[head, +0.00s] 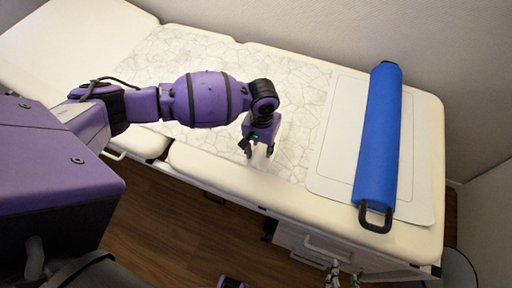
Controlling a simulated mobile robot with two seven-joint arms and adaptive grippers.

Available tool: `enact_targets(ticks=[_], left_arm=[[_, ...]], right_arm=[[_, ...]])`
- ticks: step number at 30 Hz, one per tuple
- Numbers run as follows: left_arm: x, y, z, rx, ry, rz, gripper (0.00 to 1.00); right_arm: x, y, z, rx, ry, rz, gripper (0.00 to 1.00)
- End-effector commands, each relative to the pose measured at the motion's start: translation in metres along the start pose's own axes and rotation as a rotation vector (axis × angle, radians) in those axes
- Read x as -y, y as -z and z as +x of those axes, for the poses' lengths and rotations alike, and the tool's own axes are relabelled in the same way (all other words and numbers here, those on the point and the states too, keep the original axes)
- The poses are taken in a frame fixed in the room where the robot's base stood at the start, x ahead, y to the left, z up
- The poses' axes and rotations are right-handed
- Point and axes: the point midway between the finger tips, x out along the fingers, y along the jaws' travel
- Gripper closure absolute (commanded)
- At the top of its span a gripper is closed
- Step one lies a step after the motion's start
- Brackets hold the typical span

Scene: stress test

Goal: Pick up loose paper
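A long whitish sheet with a crackled line pattern (300,98), which looks like the paper, lies flat along the middle of the cream padded table. My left gripper (258,150) points down over the sheet's front part, near the table's front edge. Its dark fingers look apart, with nothing seen between them. Whether the fingertips touch the sheet I cannot tell. My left arm hides part of the sheet.
The cream padded table (225,178) stands against a wall, its left section raised. A blue roll (378,135) with a dark handle lies on a pale outlined mat (333,150) at the right. Drawers (318,250) are below. Grey metallic pieces (340,275) show at the bottom edge.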

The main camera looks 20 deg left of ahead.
Motion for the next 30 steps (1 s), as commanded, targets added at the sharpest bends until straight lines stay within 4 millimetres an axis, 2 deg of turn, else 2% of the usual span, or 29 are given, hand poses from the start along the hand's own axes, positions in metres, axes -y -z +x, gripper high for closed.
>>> enact_targets(ticks=[4, 12, 20, 30], left_arm=[[0.000, 0.001, 0.018, -0.001, 0.000, 0.000, 0.66], [0.000, 0.002, 0.020, -0.003, 0.000, 0.000, 0.66], [0.000, 0.002, 0.020, -0.003, 0.000, 0.001, 0.98], [0.000, 0.002, 0.019, -0.004, 0.000, 0.001, 1.00]], right_arm=[[-0.001, -0.003, 0.001, 0.003, -0.001, -0.002, 0.60], [-0.004, -0.001, 0.001, 0.000, -0.004, -0.008, 0.60], [-0.005, -0.001, 0.001, 0.000, -0.004, -0.012, 0.60], [-0.005, -0.001, 0.001, -0.001, -0.003, -0.012, 0.60]])
